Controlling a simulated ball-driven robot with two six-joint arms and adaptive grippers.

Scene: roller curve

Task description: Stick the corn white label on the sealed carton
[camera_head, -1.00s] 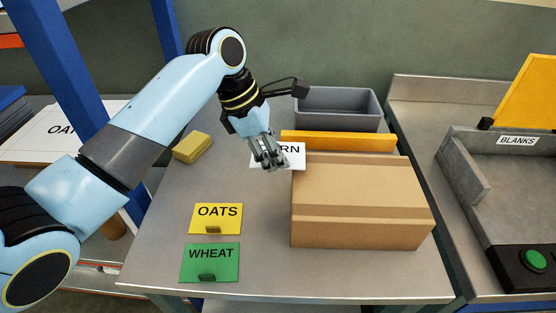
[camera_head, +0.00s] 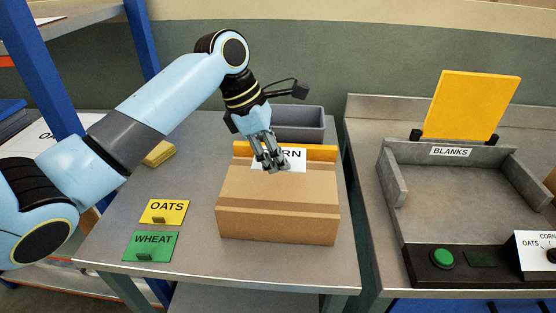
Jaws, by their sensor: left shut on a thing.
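The white corn label (camera_head: 294,157) is held in my left gripper (camera_head: 270,168), whose fingers cover its first letters. My left gripper is shut on the label. The sealed carton (camera_head: 277,213) is brown with a tape strip and sits on the grey table. In the picture the label and fingers overlap the carton's back edge; I cannot tell whether they touch it. My right gripper is not in view.
A yellow OATS label (camera_head: 164,211) and a green WHEAT label (camera_head: 151,246) lie left of the carton. An orange strip (camera_head: 241,150) and a grey bin (camera_head: 299,123) are behind it. A BLANKS tray (camera_head: 455,190) and green button (camera_head: 442,259) are right.

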